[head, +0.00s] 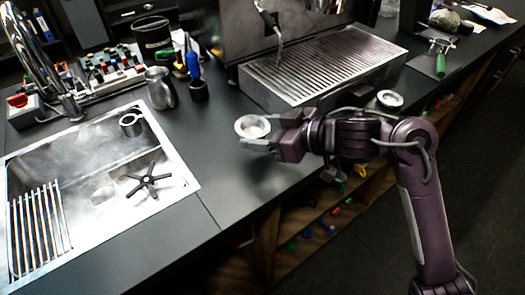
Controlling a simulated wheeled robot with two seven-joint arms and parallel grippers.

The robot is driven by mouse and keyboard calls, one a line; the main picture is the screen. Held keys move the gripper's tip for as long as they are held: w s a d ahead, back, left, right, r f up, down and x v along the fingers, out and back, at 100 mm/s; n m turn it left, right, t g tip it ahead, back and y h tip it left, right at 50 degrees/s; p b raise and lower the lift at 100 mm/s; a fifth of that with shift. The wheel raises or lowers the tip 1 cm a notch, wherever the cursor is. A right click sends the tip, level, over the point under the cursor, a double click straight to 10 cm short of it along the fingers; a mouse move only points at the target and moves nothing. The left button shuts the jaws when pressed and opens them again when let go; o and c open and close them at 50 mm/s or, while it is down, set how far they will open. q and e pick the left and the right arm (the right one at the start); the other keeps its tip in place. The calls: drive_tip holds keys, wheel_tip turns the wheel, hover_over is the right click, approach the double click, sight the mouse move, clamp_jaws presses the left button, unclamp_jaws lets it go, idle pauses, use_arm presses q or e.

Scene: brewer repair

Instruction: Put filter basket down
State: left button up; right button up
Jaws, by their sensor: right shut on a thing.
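The filter basket (252,127) is a small round metal cup with a pale rim. My right gripper (262,139) is shut on it and holds it over the dark counter, in front of the brewer's drip tray (325,62). I cannot tell how high it is above the counter. A second round metal piece of similar look (390,99) sits on the counter to the right, behind my right arm. My left gripper is not in the head view.
A sink (180,187) with a rack and a black star-shaped part (148,181) lies to the left. A metal pitcher (160,88) and a dark cup of tools (198,90) stand behind. Bare counter (205,140) lies left of the basket.

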sight(263, 158)
drive_tip(key=shift+f+b, duration=0.55)
drive_tip(key=shift+f, duration=2)
drive_tip(key=shift+f, duration=0.2)
drive_tip(key=o, duration=1)
drive_tip(key=shift+r, duration=0.25)
drive_tip(key=v, duration=1.2)
drive_tip(key=shift+p, duration=0.4)
drive_tip(key=shift+d+f, duration=0.1)
drive_tip(key=shift+d, duration=0.05)
